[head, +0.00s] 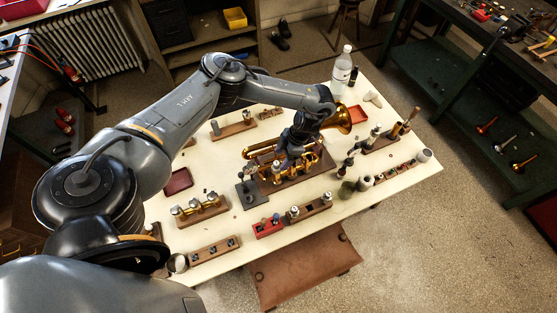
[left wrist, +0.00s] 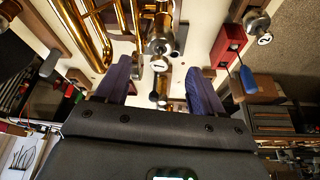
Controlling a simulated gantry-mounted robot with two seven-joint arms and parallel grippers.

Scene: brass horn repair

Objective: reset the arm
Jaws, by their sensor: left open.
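My left arm (head: 190,110) reaches in from the left over the cream worktable. My left gripper (head: 291,152) points down over the brass horn (head: 262,152) and hides part of it. In the left wrist view my left gripper (left wrist: 160,82) has its two blue-padded fingers spread apart. A silver valve part (left wrist: 160,42) and a smaller metal piece show in the gap between them, and I cannot tell how far they are from the fingers. Brass tubes (left wrist: 88,35) of the horn lie at the upper left there. My right gripper is not in view.
A red block (head: 268,227) and wooden racks (head: 214,250) with metal parts stand along the table's front. A clear bottle (head: 342,72) stands at the back, near the horn's bell. A brown cushioned stool (head: 305,268) is at the front edge. Bare table shows at the back left.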

